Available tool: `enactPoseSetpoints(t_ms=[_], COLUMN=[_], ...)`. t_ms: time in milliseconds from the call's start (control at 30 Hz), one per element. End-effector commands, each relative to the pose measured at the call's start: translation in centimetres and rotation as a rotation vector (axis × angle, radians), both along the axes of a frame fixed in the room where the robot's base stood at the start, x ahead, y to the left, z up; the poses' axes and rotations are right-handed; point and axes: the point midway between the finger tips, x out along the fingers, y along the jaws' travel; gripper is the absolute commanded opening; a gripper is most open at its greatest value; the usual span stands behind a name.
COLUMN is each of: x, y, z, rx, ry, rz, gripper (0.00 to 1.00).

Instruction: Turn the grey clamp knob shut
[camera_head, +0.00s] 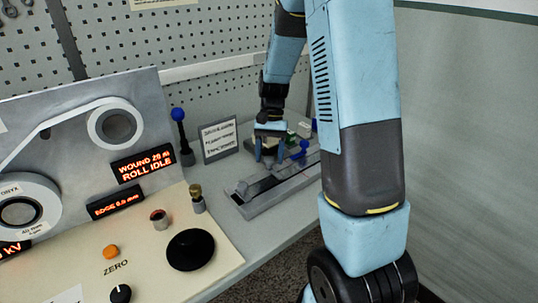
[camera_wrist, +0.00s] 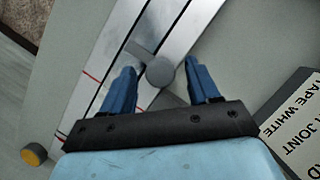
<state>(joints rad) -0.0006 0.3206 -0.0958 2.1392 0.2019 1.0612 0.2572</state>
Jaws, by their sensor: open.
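The grey clamp knob (camera_wrist: 160,72) shows in the wrist view as a round grey head with a short flat bar reaching up and left from it. It sits at the edge of the metal splicing rail (camera_wrist: 112,62). My gripper (camera_wrist: 163,70) is open, with one blue finger on each side of the knob; I cannot tell whether either finger touches it. In the head view my gripper (camera_head: 268,158) is low over the rail (camera_head: 247,207), and I cannot make out the knob clearly there.
A blue-topped post (camera_head: 180,125) and a lettered sign (camera_head: 219,141) stand behind the rail. Blue-knobbed parts (camera_head: 302,148) are close to the gripper's right.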

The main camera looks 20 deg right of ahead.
Motion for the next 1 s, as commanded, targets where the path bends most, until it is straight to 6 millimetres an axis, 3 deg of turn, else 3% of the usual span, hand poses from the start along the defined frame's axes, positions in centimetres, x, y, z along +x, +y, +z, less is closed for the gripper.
enactPoseSetpoints(t_ms=[367, 800, 1000], x=[0.5, 3.4, 4.3], y=[-0.2, -1.7, -2.2], z=[1.1, 8.8, 11.4], rx=[-0.001, 0.000, 0.000], ry=[-0.003, -0.004, -0.002], rz=[0.000, -0.001, 0.000], gripper=[0.60, 0.60, 0.60])
